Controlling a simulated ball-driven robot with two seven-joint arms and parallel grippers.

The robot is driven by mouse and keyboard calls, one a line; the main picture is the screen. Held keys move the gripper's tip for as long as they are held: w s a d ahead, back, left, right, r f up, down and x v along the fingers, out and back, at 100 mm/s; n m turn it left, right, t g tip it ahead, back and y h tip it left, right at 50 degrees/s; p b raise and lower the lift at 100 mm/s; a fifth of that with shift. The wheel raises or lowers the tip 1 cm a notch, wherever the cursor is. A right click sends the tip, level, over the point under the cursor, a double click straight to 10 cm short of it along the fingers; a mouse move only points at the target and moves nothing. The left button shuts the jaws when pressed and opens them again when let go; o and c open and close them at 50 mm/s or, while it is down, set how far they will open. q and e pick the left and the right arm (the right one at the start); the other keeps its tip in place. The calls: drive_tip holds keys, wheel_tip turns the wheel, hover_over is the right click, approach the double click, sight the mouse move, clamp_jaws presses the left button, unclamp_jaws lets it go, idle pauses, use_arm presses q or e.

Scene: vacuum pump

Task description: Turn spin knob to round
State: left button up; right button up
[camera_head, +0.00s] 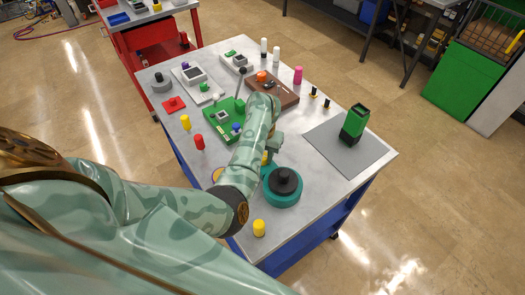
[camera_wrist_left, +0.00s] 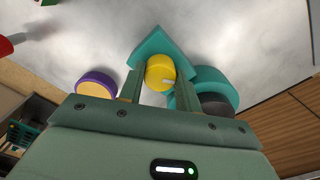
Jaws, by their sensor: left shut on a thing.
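The yellow knob (camera_wrist_left: 160,70) sits on a teal body (camera_wrist_left: 168,45) in the left wrist view, and a pale mark shows on its face. My left gripper (camera_wrist_left: 160,92) is shut on the knob, with one finger on each side. In the head view my left arm reaches over the table, and the gripper (camera_head: 272,148) is largely hidden by my arm. A bit of yellow (camera_head: 265,158) shows beside it. The round teal base with a black top (camera_head: 284,182) stands just in front. My right gripper is not in view.
A green board (camera_head: 222,117), a brown block (camera_head: 288,93) and white devices stand farther back. Red (camera_head: 199,142) and yellow (camera_head: 259,228) cylinders stand near the left and front edges. A green-black object (camera_head: 354,125) stands on a grey mat (camera_head: 335,157) at right. A purple-rimmed disc (camera_wrist_left: 97,82) lies beside the gripper.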

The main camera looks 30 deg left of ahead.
use_arm(q)
drive_tip(key=m, duration=0.2)
drive_tip(key=m+p, duration=0.1)
drive_tip(key=shift+r+m+p, duration=0.2)
drive_tip(key=shift+m+p, duration=0.1)
drive_tip(key=shift+m, duration=0.1)
drive_tip(key=m+p, duration=0.1)
drive_tip(key=m, duration=0.2)
drive_tip(key=shift+m+p, duration=0.3)
drive_tip(key=shift+p, duration=0.05)
drive_tip(key=m+p, duration=0.1)
drive_tip(key=m, duration=0.2)
drive_tip(key=shift+m+p, duration=0.3)
drive_tip(key=m+p, duration=0.1)
drive_tip(key=m, duration=0.2)
drive_tip(key=shift+w+m, duration=0.1)
drive_tip(key=shift+m, duration=0.2)
drive_tip(key=m+p, duration=0.2)
drive_tip(key=m, duration=0.3)
drive_tip(key=shift+p, duration=0.3)
drive_tip(key=shift+f+m+p, duration=0.1)
drive_tip(key=shift+m+p, duration=0.65)
drive_tip(key=shift+m, duration=1.75)
drive_tip(key=o, duration=1)
drive_tip(key=shift+c, duration=0.2)
